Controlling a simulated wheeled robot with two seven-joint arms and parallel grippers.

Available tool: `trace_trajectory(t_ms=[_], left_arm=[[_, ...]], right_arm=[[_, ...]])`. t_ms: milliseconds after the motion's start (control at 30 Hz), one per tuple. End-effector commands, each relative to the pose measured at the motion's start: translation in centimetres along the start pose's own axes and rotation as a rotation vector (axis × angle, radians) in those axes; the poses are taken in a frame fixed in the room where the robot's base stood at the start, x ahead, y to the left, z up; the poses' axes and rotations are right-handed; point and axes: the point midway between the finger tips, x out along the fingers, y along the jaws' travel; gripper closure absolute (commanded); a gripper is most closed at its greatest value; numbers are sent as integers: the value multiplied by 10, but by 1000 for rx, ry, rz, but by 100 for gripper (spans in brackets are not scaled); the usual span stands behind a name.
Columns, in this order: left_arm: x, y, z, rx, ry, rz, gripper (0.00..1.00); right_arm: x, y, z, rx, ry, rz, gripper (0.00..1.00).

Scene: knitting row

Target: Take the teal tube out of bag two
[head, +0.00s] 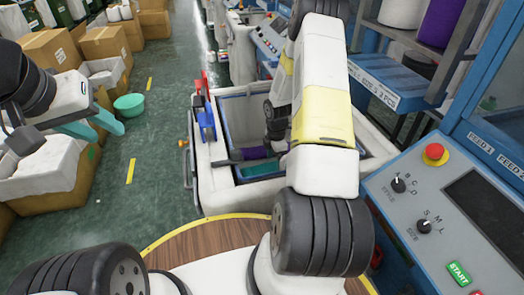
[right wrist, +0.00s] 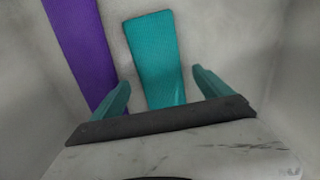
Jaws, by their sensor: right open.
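The teal tube (right wrist: 152,50) lies on the pale floor of a bag in the right wrist view. A purple tube (right wrist: 78,45) lies to its left. My right gripper (right wrist: 160,82) is open, with one finger on each side of the teal tube's near end and gaps between. I cannot tell its height above the tube. In the head view my right arm reaches down into the white, blue-rimmed bag (head: 228,95); teal (head: 262,168) shows at its bottom, and the fingers are hidden. My left gripper (head: 108,132) is open and empty over the floor at the left.
The bag's walls stand close around my right gripper. A blue and red tool (head: 204,112) sits on the bag's left edge. A control panel (head: 425,205) with a red button stands at the right.

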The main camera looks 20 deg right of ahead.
Motion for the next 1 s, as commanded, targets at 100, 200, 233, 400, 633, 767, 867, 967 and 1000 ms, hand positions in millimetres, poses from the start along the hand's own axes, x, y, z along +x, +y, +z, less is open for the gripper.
trace_trajectory(t_ms=[100,200,233,400,633,767,867,967,1000], left_arm=[[0,0,0,0,0,0,64],[0,0,0,0,0,0,64],[0,0,0,0,0,0,64],[0,0,0,0,0,0,64],[0,0,0,0,0,0,64],[0,0,0,0,0,0,64],[0,0,0,0,0,0,64],[0,0,0,0,0,0,64],[0,0,0,0,0,0,64]], right_arm=[[14,-1,0,1,0,-2,11],[18,0,0,1,0,0,11],[18,0,0,1,0,0,11],[18,0,0,2,0,0,13],[18,0,0,2,0,0,58],[18,0,0,2,0,0,75],[17,0,0,2,0,0,75],[16,0,0,2,0,1,75],[13,0,1,2,0,1,75]])
